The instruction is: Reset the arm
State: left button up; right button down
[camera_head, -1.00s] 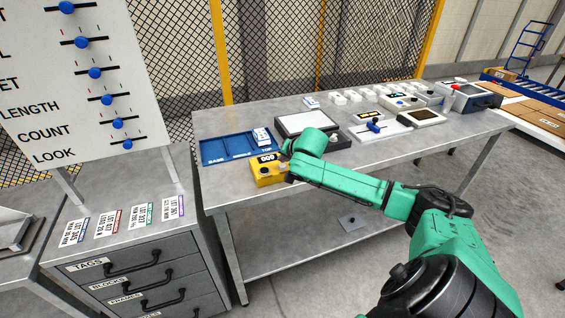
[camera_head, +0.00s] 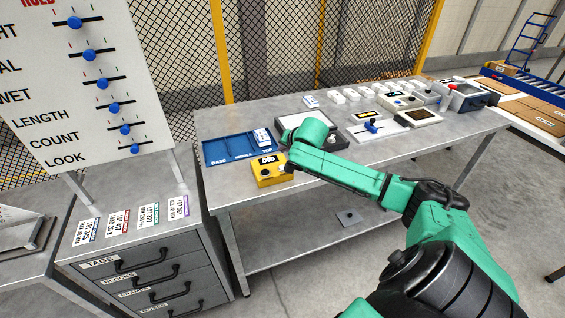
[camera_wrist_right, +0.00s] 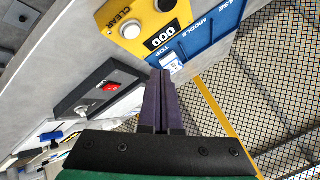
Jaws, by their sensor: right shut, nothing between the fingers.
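My right arm is green and reaches over the grey workbench (camera_head: 225,190). Its wrist is just above and right of a yellow counter box (camera_head: 266,174) reading 000. In the head view the wrist hides the right gripper's fingertips. In the right wrist view the right gripper (camera_wrist_right: 161,76) has its dark fingers together, with nothing between them. The fingertips point toward the blue tray (camera_wrist_right: 205,42) and the yellow box (camera_wrist_right: 142,22), whose CLEAR label and white button show. I cannot tell any contact. My left gripper is in neither view.
The blue tray (camera_head: 226,149) holds a small white block (camera_head: 263,137) at its TOP end. A control box with a red switch (camera_wrist_right: 112,87) lies beside the gripper. Several devices line the bench to the right. A slider board (camera_head: 85,80) and drawer cabinet (camera_head: 150,270) stand left.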

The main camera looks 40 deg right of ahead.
jog(key=shift+f, duration=0.1)
dwell(0.7)
jog(key=s+a+f+n+g+y, duration=0.1)
jog(key=s+a+f+n, duration=0.4)
jog(key=a, duration=0.4)
jog(key=s+a+f+n+g+y, duration=0.2)
jog(key=s+a+f+n, duration=0.1)
jog(key=s+a+f, duration=0.4)
jog(key=s+a+n+g, duration=0.1)
jog(key=s+a+n, duration=0.15)
jog(key=s, duration=0.45)
jog(key=s+a+n+g, duration=0.1)
jog(key=s+a+n, duration=0.15)
jog(key=s, duration=0.45)
jog(key=s+f+n+g+b, duration=0.1)
jog(key=s+f, duration=0.1)
jog(key=f, duration=1.1)
jog(key=s+f+g+b, duration=0.1)
jog(key=s+f, duration=0.1)
jog(key=f, duration=1.2)
jog(key=s+d+f+g+b, duration=0.1)
jog(key=s+d+f, duration=0.2)
jog(key=s+f, duration=1)
jog(key=shift+s+d+f+h, duration=0.2)
jog(key=shift+s+f+h, duration=0.15)
jog(key=shift+s, duration=0.9)
